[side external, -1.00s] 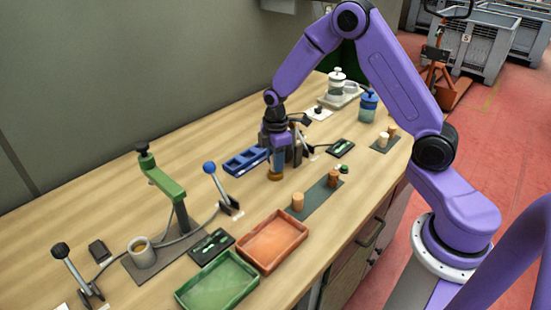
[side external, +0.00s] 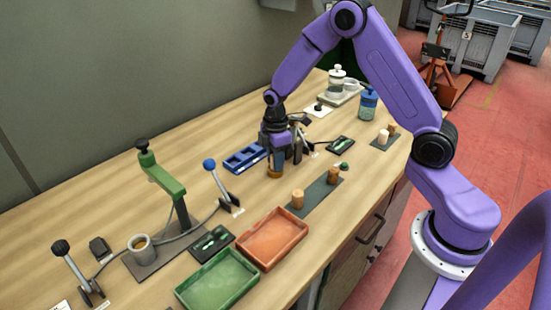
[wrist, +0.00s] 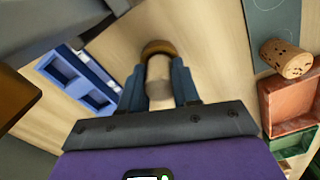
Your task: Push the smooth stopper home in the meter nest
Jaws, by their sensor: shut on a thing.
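My gripper (wrist: 159,88) is shut on a pale, smooth stopper (wrist: 159,72), seen between the two fingers in the wrist view. A brown round rim (wrist: 158,47) shows at the stopper's far end; I take it for the nest, but cannot tell whether the stopper is in it or how deep. In the side view my gripper (side external: 276,160) points down over an amber-brown round piece (side external: 275,173) low at the bench. The fingers hide most of the stopper there.
A blue rack (side external: 245,158) lies just left of my gripper. Cork stoppers (side external: 297,199) stand on a grey mat (side external: 316,193) in front. An orange tray (side external: 271,238) and a green tray (side external: 217,280) lie nearer. A lever with a blue knob (side external: 209,164) stands to the left.

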